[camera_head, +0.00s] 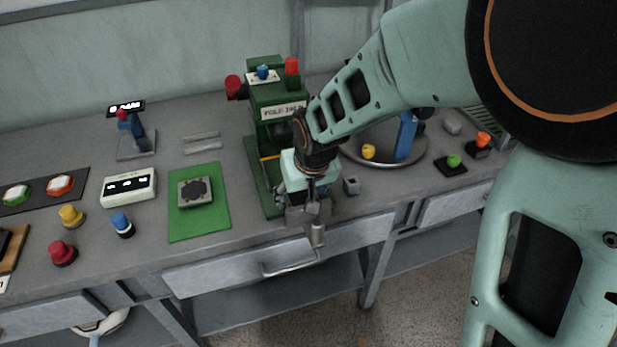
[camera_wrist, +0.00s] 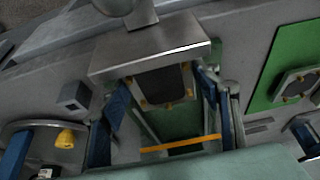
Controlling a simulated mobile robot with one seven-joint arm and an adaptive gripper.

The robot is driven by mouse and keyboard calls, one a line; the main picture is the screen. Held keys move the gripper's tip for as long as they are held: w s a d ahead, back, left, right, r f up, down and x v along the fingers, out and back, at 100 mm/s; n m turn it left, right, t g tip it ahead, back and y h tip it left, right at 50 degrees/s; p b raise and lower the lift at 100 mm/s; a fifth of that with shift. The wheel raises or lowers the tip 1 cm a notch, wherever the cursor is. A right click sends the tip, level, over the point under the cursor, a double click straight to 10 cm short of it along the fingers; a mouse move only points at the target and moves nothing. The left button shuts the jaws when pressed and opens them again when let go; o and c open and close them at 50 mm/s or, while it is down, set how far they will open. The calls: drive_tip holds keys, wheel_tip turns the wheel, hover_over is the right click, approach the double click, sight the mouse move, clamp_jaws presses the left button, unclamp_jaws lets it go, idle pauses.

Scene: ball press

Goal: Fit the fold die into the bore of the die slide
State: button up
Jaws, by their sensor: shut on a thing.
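My gripper (camera_head: 304,203) is in front of the green press, over the front edge of the bench. Contact between the two cannot be told.
The green press (camera_head: 265,100) stands behind my gripper. A similar studded plate (camera_head: 195,192) lies on a green mat (camera_head: 212,225) to the left.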

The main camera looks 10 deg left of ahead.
drive_tip(key=shift+f, duration=0.15)
drive_tip(key=o, duration=1.4)
drive_tip(key=shift+o, duration=0.2)
drive_tip(key=shift+v, duration=3.8)
